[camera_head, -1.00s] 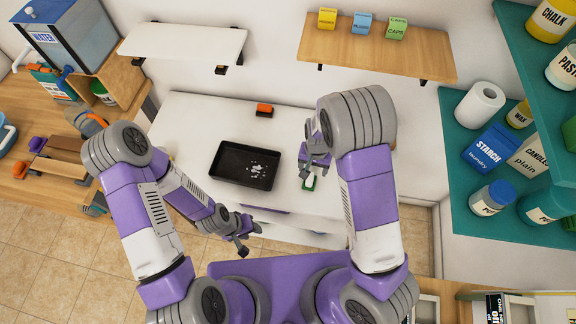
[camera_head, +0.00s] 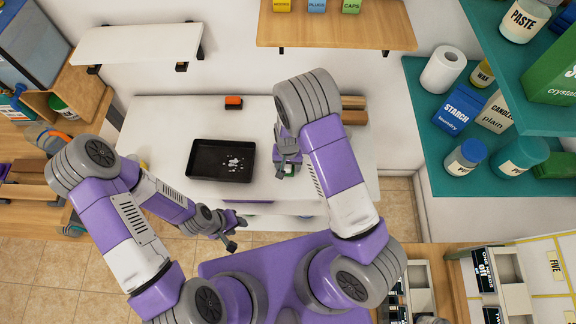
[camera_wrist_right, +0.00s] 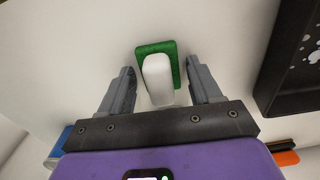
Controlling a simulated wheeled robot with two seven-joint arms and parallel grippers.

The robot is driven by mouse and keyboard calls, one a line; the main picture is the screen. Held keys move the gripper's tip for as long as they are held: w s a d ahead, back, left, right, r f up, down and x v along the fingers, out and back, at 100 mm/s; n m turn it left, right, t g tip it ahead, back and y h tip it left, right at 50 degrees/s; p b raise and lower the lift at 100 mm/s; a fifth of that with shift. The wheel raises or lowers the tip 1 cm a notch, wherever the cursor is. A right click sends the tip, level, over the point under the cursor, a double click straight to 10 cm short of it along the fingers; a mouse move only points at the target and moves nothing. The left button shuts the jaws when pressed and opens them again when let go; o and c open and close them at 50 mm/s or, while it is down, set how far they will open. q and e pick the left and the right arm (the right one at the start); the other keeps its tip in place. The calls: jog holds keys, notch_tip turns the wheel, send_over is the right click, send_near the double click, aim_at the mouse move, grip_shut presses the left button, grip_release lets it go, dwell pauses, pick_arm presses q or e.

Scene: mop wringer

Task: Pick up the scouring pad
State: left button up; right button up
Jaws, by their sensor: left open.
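The scouring pad (camera_wrist_right: 172,54) is a green block with a white grip (camera_wrist_right: 157,80) on it, lying on the white counter. In the head view the pad (camera_head: 291,171) is mostly hidden by my right gripper (camera_head: 288,163). In the right wrist view my right gripper (camera_wrist_right: 160,78) is open, with one finger on each side of the white grip and a gap visible at both sides. My left gripper (camera_head: 230,238) is open and empty near the counter's front edge, left of the pad.
A black tray (camera_head: 205,174) with white bits stands on the counter (camera_head: 150,115) left of the pad. An orange-and-black item (camera_head: 233,102) is at the back. Wooden pieces (camera_head: 354,110) lie at the back right. A wall shelf (camera_head: 335,32) hangs above.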

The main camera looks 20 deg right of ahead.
jog(key=c, duration=0.8)
notch_tip(320, 180, up, 10)
jog(key=shift+r+p, duration=0.1)
jog(key=shift+p, duration=0.4)
